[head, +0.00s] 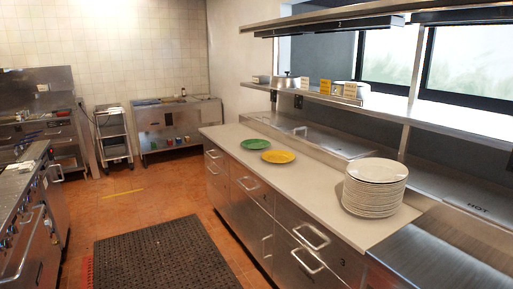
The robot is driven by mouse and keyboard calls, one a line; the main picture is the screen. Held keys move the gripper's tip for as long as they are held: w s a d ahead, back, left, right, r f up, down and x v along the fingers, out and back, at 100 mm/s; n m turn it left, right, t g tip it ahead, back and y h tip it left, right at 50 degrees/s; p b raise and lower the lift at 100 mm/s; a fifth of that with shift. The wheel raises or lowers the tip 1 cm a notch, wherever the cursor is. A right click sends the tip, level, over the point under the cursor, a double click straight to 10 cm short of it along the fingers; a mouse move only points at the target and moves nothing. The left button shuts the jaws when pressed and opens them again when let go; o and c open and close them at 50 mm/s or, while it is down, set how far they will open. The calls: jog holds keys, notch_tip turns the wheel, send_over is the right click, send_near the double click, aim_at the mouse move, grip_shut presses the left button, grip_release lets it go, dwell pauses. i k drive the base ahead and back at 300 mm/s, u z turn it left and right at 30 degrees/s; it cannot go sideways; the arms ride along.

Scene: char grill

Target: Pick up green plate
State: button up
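The green plate (255,144) lies flat on the light counter top (222,134), towards its far end. A yellow plate (278,157) lies just nearer and to the right of it on the same counter. The two plates look close together but I cannot tell whether their rims touch. Nothing covers the green plate. My gripper is not in view.
A tall stack of white plates (374,187) stands on the nearer right part of the counter. Metal shelves (430,113) run above the counter's back. A black mat (160,258) lies on the open orange floor (135,200) between the counter and the stove (30,215).

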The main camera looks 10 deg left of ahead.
aim_at(253, 143)
jog(key=u, duration=0.15)
jog(key=k, duration=0.5)
jog(key=u, duration=0.6)
jog(key=k, duration=0.85)
jog(key=u, duration=0.15)
jog(key=i, duration=2.95)
jog(key=z, duration=0.1)
